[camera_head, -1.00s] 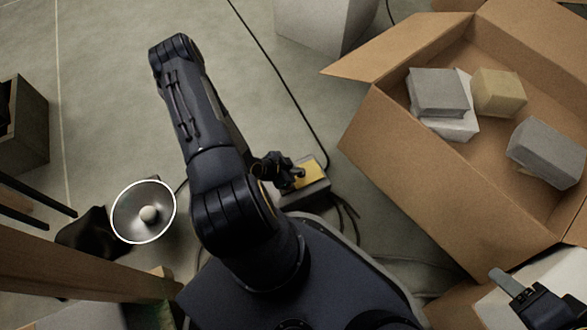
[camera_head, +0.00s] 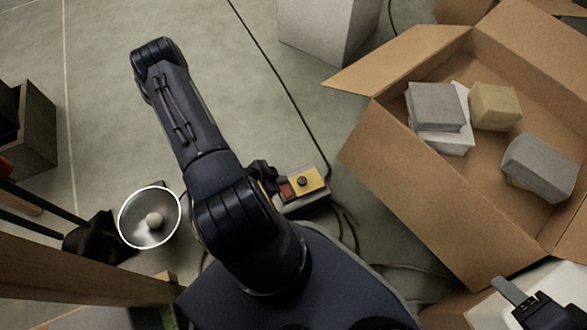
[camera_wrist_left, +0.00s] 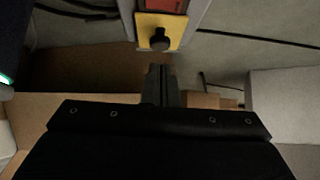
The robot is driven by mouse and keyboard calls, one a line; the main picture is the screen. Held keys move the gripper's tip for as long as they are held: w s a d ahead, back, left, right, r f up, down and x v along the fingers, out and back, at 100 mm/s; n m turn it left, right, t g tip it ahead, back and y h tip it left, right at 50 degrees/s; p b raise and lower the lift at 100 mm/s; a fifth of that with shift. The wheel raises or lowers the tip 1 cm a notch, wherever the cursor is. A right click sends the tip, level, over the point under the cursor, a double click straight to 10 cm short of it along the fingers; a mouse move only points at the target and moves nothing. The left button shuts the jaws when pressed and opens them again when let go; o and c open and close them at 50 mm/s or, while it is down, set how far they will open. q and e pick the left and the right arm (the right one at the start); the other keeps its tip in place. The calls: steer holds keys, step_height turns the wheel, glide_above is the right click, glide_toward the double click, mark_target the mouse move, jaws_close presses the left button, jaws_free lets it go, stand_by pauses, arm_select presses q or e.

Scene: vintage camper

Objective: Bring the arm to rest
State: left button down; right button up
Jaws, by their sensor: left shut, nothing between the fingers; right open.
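My left arm (camera_head: 190,120) stands folded in the middle of the head view. Its gripper (camera_head: 262,175) shows only in part, dark, behind the arm's elbow and left of a small control box (camera_head: 310,182). In the left wrist view the left fingers (camera_wrist_left: 161,86) are together with nothing between them. Just beyond them is the control box (camera_wrist_left: 145,32), with a yellow face, black knob and red part; a gap shows between fingertips and knob. My right gripper (camera_head: 525,300) is at the lower right corner, partly cut off, open, with one grey fingertip showing.
A large open cardboard box (camera_head: 400,195) with several grey and tan blocks fills the right. A round lamp (camera_head: 150,217) and wooden beam (camera_head: 80,265) are at the left. A white block (camera_head: 325,30) stands at the back.

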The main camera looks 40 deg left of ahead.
arm_select(q)
steer(key=shift+s+r, duration=0.1)
steer(key=shift+r, duration=0.15)
steer(key=w+a+r+n+g+y+p, duration=0.1)
steer(key=w+a+r+p, duration=0.1)
steer(key=r+p, duration=0.8)
steer(key=w+a+r+n+g+y+p, duration=0.1)
steer(key=w+r+p, duration=0.15)
steer(key=r, duration=1.35)
steer(key=w+a+r+g+y+p, duration=0.1)
steer(key=w+a+r+p, duration=0.1)
steer(key=r+p, duration=0.8)
steer(key=s+d+r+n+h+p, duration=0.1)
steer(key=s+d+r+p, duration=0.2)
steer(key=r, duration=1)
steer(key=s+d+r+n+h+p, duration=0.1)
steer(key=s+d+r+p, duration=0.2)
steer(key=d+r+p, duration=0.4)
steer(key=s+d+r+n+h+p, duration=0.1)
steer(key=s+d+r+p, duration=0.3)
steer(key=r, duration=1.6)
steer(key=d+n+p, duration=0.1)
steer(key=d, duration=0.1)
steer(key=shift+d+t+h+p, duration=0.3)
steer(key=shift+h, duration=0.1)
